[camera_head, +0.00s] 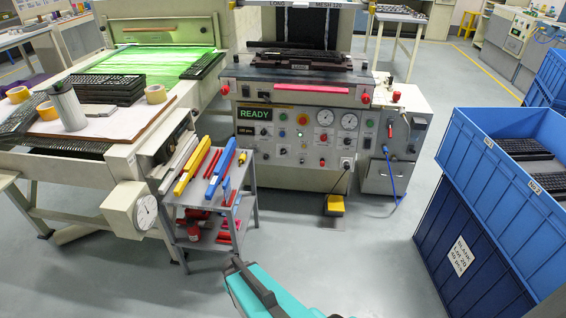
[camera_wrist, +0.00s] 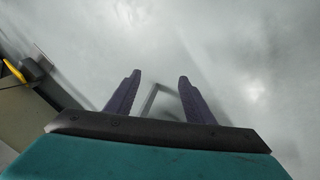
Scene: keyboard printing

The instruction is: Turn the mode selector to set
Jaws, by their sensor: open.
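The printing machine's control panel (camera_head: 295,137) faces me at the middle of the head view. It carries a green READY display (camera_head: 254,114), a red button (camera_head: 302,119), two round gauges and several small knobs and lights. The mode selector is too small to tell apart from the other knobs, and its setting cannot be read. My gripper (camera_wrist: 160,78) is open in the wrist view, its two purple fingers apart with nothing held between them. In the head view, my teal arm end shows low in the middle, well short of the panel and in front of it.
A small grey cart (camera_head: 213,207) with squeegees stands left of the panel. A yellow foot pedal (camera_head: 335,204) lies on the floor below the machine. Stacked blue crates (camera_head: 470,238) stand at the right.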

